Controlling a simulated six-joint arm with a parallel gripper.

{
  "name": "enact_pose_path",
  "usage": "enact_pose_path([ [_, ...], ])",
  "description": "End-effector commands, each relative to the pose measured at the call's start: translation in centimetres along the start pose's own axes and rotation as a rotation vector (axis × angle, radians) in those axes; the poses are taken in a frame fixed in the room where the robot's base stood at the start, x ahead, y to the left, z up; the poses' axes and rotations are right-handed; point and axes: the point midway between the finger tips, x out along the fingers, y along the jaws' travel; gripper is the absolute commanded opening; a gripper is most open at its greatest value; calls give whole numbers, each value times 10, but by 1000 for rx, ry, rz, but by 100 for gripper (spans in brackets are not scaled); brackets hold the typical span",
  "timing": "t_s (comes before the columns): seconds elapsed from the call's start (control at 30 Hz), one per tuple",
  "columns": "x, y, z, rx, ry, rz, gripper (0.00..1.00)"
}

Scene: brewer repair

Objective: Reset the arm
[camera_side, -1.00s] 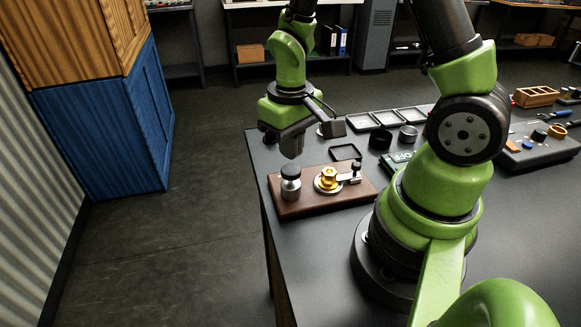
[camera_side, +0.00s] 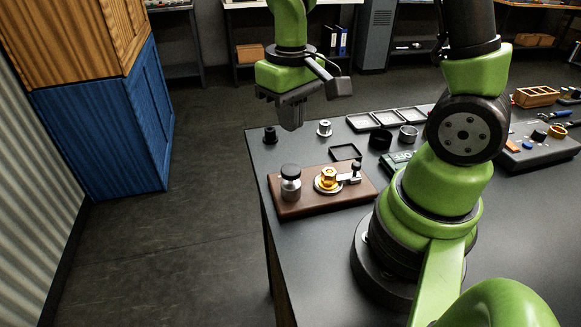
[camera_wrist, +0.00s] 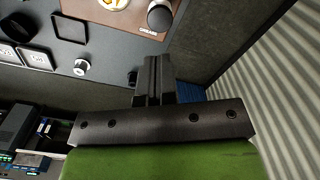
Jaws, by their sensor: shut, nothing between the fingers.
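My gripper (camera_side: 291,118) is shut and empty. In the side view it hangs in the air above the far left part of the dark table (camera_side: 310,250), beyond the brown wooden base (camera_side: 287,208). In the wrist view my gripper (camera_wrist: 153,62) points toward the table's edge, with its fingers together. The brown base carries a silver cylinder with a black cap (camera_side: 291,182), a brass fitting on a round plate (camera_side: 328,180) and a small lever part (camera_side: 352,175). No part is touching my gripper.
A small black part (camera_side: 270,135) and a silver part (camera_side: 324,128) stand near the table's far left edge. An empty black square frame (camera_side: 345,152), dark rings (camera_side: 380,139) and a row of trays (camera_side: 401,116) lie to the right. A blue cabinet (camera_side: 100,130) stands left of the table.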

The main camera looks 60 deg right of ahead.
Motion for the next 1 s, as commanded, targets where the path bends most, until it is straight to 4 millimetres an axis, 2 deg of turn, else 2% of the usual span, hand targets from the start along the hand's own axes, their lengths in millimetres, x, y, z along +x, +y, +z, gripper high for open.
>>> enact_pose_path([
  [0.1,-10,0,0,1,2,-1,0],
  [0.23,-13,0,0,1,0,0,0],
  [0.9,-13,0,0,1,-1,0,0],
  [1.0,-6,0,1,1,-4,1,0],
])
